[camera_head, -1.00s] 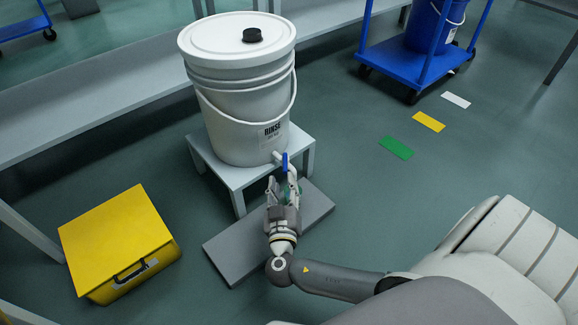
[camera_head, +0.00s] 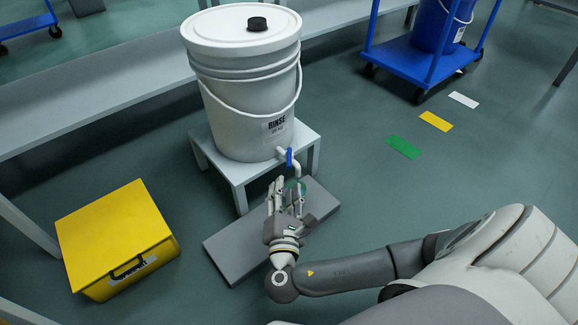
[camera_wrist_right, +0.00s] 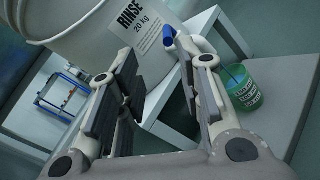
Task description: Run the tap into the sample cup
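The tap (camera_head: 296,165) is a white spout with a blue lever (camera_head: 289,157), low on the front of the white rinse bucket (camera_head: 243,110). The blue lever also shows in the right wrist view (camera_wrist_right: 168,36). The sample cup (camera_wrist_right: 243,88), green and see-through with white print, stands upright on the grey slab; in the head view it is mostly hidden behind my right gripper. My right gripper (camera_head: 287,186) is open and empty, just below and in front of the tap, apart from the lever. I cannot see any water running. My left gripper is not in view.
The bucket stands on a small grey stool (camera_head: 240,175), with a flat grey slab (camera_head: 235,250) in front. A yellow box (camera_head: 115,235) is at left. A blue cart (camera_head: 410,62) and coloured floor marks are at upper right. Open floor lies between.

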